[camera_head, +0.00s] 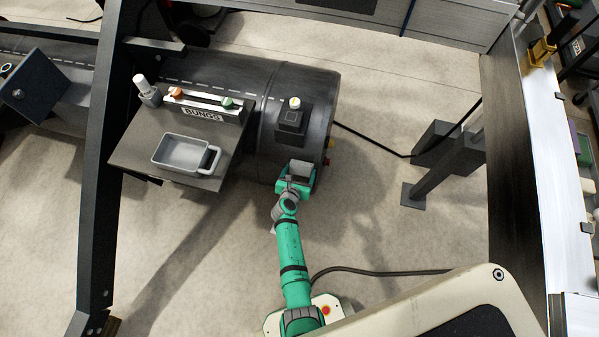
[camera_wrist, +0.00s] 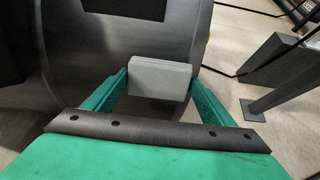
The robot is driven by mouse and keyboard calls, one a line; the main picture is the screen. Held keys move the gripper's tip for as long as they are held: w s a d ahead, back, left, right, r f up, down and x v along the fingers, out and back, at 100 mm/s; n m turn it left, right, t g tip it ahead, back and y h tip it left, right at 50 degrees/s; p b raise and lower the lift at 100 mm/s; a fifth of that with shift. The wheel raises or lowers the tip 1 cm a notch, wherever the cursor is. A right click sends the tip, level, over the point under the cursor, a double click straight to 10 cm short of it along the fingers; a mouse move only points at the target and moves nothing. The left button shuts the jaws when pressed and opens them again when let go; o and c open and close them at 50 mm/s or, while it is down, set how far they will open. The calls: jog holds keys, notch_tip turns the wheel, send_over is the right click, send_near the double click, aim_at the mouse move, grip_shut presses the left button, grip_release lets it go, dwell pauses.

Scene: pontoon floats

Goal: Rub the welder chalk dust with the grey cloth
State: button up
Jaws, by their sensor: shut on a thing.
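My gripper (camera_head: 293,182) is at the near side of a dark cylindrical float (camera_head: 225,80), close to its right end. In the wrist view my gripper (camera_wrist: 160,82) is shut on the grey cloth (camera_wrist: 160,77), which looks like a flat folded block between the fingers. The grey cloth also shows in the head view (camera_head: 302,169). The float's dark surface (camera_wrist: 115,72) is just beyond the cloth; I cannot tell whether they touch. A row of white dashes (camera_head: 205,83) runs along the float's top. I cannot make out which marks are chalk dust.
A grey shelf (camera_head: 125,155) left of my gripper bears a metal tray (camera_head: 180,154), a white bottle (camera_head: 146,90) and a rack labelled BUNGS (camera_head: 203,114). A dark post with a foot (camera_head: 413,196) stands at the right. The floor between is clear, apart from a cable.

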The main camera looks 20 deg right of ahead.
aim_at(292, 168)
jog(key=shift+w+a, duration=0.55)
jog(key=shift+a, duration=0.25)
jog(key=shift+w+a, duration=0.55)
jog(key=shift+a, duration=0.25)
jog(key=shift+w, duration=0.1)
jog(key=shift+d, duration=0.1)
jog(key=shift+c, duration=0.4)
jog(key=shift+s+d, duration=0.65)
jog(key=shift+d, duration=0.25)
jog(key=shift+s+d, duration=0.6)
jog(key=shift+d, duration=0.3)
jog(key=shift+s+a+r, duration=0.65)
jog(key=shift+s+a, duration=0.15)
jog(key=shift+a, duration=0.15)
jog(key=shift+v, duration=1.8)
jog(key=shift+d, duration=0.1)
